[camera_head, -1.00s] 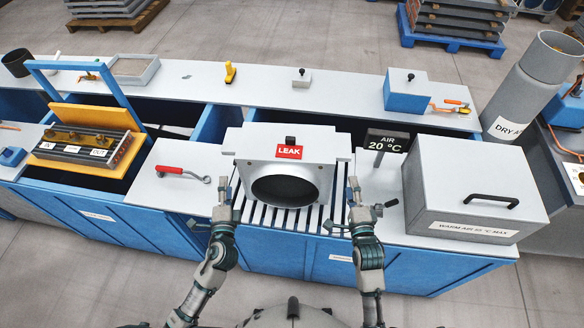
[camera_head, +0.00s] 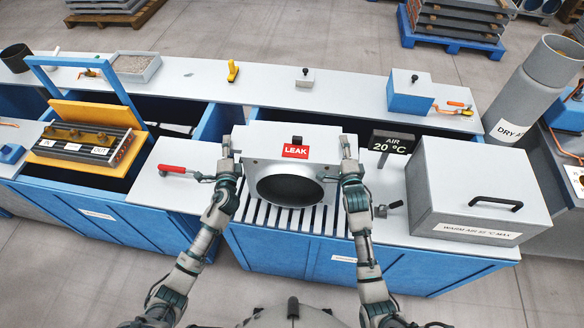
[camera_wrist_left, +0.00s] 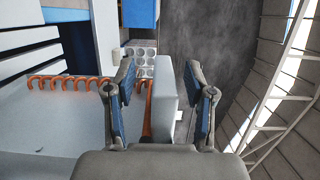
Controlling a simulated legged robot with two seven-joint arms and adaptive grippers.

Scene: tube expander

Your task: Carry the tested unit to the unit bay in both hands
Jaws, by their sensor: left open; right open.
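The grey box-shaped unit (camera_head: 262,151) with a red LEAK label (camera_head: 296,152) and a large round dark opening sits on a slatted rack (camera_head: 268,212) in the near counter. My left gripper (camera_head: 228,150) is open at the unit's left side flange. In the left wrist view its open fingers (camera_wrist_left: 163,95) stand on either side of a pale upright plate (camera_wrist_left: 165,95), with gaps visible. My right gripper (camera_head: 348,150) is open at the unit's right side flange; whether it touches cannot be told. I cannot identify the unit bay for certain.
A grey lidded box (camera_head: 470,195) and an AIR 20 °C sign (camera_head: 392,142) stand right of the unit. A red-handled tool (camera_head: 180,170) lies left. Further left is a blue frame (camera_head: 85,65) over a finned block (camera_head: 88,142). Copper bends (camera_wrist_left: 70,83) show in the wrist view.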

